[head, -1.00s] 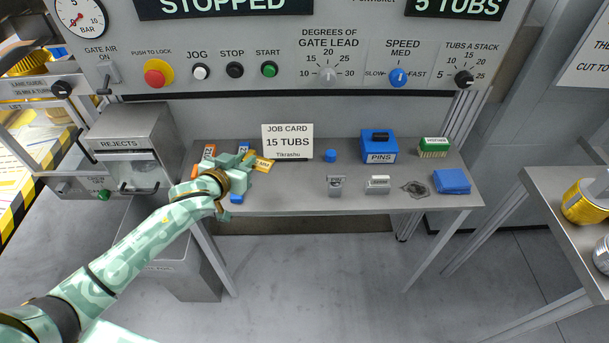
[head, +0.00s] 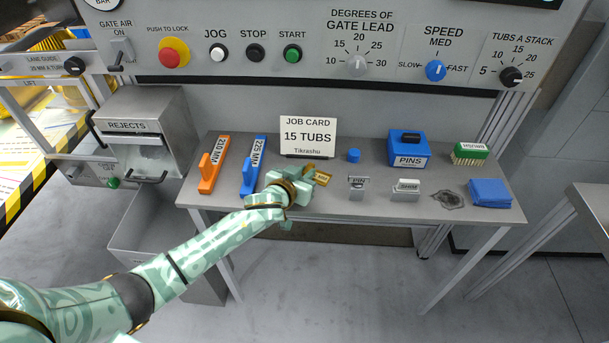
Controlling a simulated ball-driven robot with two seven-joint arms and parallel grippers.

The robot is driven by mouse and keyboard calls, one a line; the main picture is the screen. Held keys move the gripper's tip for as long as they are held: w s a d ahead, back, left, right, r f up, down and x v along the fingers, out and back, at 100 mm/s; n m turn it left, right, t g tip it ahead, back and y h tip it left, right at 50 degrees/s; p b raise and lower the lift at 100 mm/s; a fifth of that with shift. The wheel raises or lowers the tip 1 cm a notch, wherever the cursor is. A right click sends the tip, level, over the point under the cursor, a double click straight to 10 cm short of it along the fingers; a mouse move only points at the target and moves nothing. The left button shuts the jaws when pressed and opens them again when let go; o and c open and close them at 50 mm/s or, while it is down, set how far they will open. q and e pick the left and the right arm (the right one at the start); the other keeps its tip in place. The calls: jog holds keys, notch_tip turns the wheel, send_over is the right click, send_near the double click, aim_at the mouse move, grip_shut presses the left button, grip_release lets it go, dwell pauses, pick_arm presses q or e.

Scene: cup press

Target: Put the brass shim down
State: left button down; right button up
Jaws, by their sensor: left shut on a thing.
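The brass shim (head: 322,178) is a small golden tag with dark lettering too small to read surely. My left gripper (head: 308,179) is shut on it, over the front middle of the shelf (head: 330,205). I cannot tell whether the shim touches the shelf. Just right of it stands a small grey holder marked PIN (head: 357,187), and further right a similar holder marked SHIM (head: 406,190). The gripper hides part of the shim and the shelf below. My right gripper is not in view.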

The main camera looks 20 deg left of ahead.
pick_arm(q)
jog(key=c, duration=1.3)
grip_release()
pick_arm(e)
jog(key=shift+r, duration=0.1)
pick_arm(q)
jog(key=shift+s+r, duration=0.15)
jog(key=shift+s, duration=0.15)
jog(key=p+v, duration=0.4)
jog(key=v, duration=0.6)
jog(key=shift+a+r, duration=0.1)
jog(key=shift+r, duration=0.05)
jog(key=shift+s+a+r+p, duration=0.15)
jog(key=shift+s+p, duration=0.2)
jog(key=shift+s, duration=0.3)
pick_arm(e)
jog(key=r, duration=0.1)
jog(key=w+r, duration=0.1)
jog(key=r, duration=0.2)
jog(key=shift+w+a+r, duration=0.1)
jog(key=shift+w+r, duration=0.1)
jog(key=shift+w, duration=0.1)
